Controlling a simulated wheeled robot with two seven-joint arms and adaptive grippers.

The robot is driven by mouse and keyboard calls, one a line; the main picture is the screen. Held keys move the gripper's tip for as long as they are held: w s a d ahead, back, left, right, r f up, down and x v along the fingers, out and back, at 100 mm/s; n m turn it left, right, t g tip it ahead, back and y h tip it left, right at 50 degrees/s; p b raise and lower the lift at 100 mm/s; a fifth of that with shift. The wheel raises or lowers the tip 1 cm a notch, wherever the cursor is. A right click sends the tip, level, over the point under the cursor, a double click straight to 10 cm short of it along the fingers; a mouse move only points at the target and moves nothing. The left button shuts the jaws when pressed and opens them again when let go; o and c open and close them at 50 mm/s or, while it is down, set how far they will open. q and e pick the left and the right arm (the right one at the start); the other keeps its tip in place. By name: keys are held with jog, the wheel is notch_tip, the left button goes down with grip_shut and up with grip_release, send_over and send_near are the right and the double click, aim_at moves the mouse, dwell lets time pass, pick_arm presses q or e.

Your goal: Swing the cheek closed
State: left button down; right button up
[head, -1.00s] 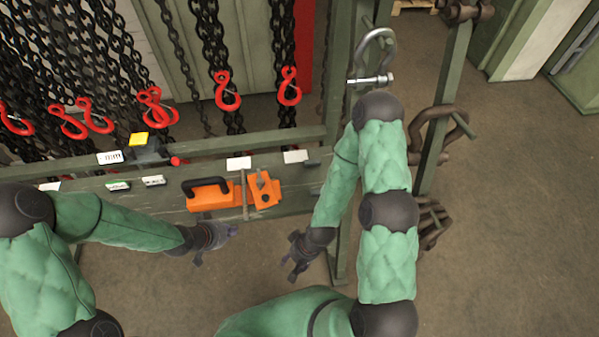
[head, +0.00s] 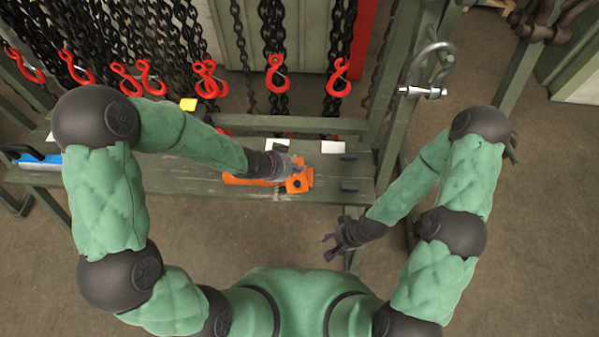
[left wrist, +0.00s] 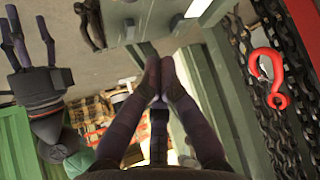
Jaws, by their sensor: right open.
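The orange device (head: 245,180) lies on the green bench, with an orange block with a dark hole (head: 300,184) at its right end. I take this block to be the cheek, but cannot tell how far open it stands. My left gripper (head: 294,164) is over the device beside the block, hiding part of it; I cannot tell if it touches. In the left wrist view, its fingers (left wrist: 160,75) meet at the tips with nothing seen between them. My right gripper (head: 338,240) is open and empty in front of the bench; it also shows in the left wrist view (left wrist: 30,50).
Red hooks (head: 277,74) on black chains hang behind the bench (head: 345,190). A grey shackle (head: 428,75) hangs at the upper right. White cards (head: 333,147) stand along the bench's back edge. A blue tool (head: 40,160) lies at the left end. Floor in front is clear.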

aim_at(301, 177)
pick_arm(q)
jog(key=b+x, duration=0.4)
jog(key=x, duration=0.6)
jog(key=shift+s+f, duration=0.15)
jog(key=s+a, duration=0.2)
jog(key=a, duration=0.1)
jog(key=shift+b, duration=0.35)
jog(key=shift+s+a, duration=0.2)
jog(key=shift+a, duration=0.05)
